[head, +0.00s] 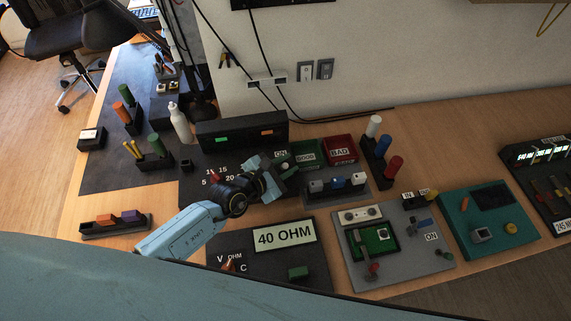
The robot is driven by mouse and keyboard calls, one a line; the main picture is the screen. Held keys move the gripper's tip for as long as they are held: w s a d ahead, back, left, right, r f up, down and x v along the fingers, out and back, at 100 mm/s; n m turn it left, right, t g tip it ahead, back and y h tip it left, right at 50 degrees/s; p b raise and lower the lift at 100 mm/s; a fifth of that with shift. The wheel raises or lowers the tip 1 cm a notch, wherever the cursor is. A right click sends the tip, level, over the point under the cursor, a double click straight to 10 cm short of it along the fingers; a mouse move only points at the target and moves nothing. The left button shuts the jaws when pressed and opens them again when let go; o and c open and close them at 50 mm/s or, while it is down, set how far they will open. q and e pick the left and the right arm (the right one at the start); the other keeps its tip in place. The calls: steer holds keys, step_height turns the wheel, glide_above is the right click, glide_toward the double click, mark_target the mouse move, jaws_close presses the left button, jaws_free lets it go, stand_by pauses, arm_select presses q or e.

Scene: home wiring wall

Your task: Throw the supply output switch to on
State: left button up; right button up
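The power supply is a dark unit with a raised display bar (240,136) showing a green and an orange readout, and a flat panel with a red dial (215,177) marked with numbers. A white ON label (281,154) shows at the right end of the panel. My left gripper (284,166) is at that end, just below the label, and covers the spot where the output switch would be. The switch and its position are hidden. Whether the fingers touch anything, or are open or shut, is too small to tell. My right gripper is out of view.
Green GOOD (307,154) and red BAD (340,150) trays stand right of the gripper. A block with small coloured parts (337,187) is close below. A 40 OHM meter (284,237) lies in front, and a grey board (391,255) with another ON label stands right. Upright coloured cylinders (381,148) stand behind.

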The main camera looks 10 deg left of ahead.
arm_select(q)
jaws_close()
steer(key=p, duration=0.1)
steer(key=n+g+p, duration=0.1)
steer(key=p, duration=0.1)
steer(key=shift+w+a+r+g, duration=0.25)
steer(key=shift+w+r+g, duration=0.05)
steer(key=shift+w+r, duration=0.1)
steer(key=shift+w+a+n+g+p, duration=0.2)
steer(key=shift+w+n+g+p, duration=0.3)
steer(key=shift+n+g+p, duration=0.35)
steer(key=shift+w+a+f+n+g+h, duration=0.1)
steer(key=shift+w+n+g+h, duration=0.15)
steer(key=shift+g, duration=0.3)
steer(key=shift+w+a+f+n+g+h, duration=0.15)
steer(key=shift+n+g, duration=0.15)
steer(key=shift+g, duration=0.2)
steer(key=shift+w+a+f+n+g+h+b, duration=0.15)
steer(key=shift+w+n+g+h+b, duration=0.1)
steer(key=shift+n+g+b, duration=0.25)
steer(key=shift+w+d+f+n+g+h+b, duration=0.1)
steer(key=shift+w+n+g+h+b, duration=0.15)
steer(key=shift+g+b, duration=0.3)
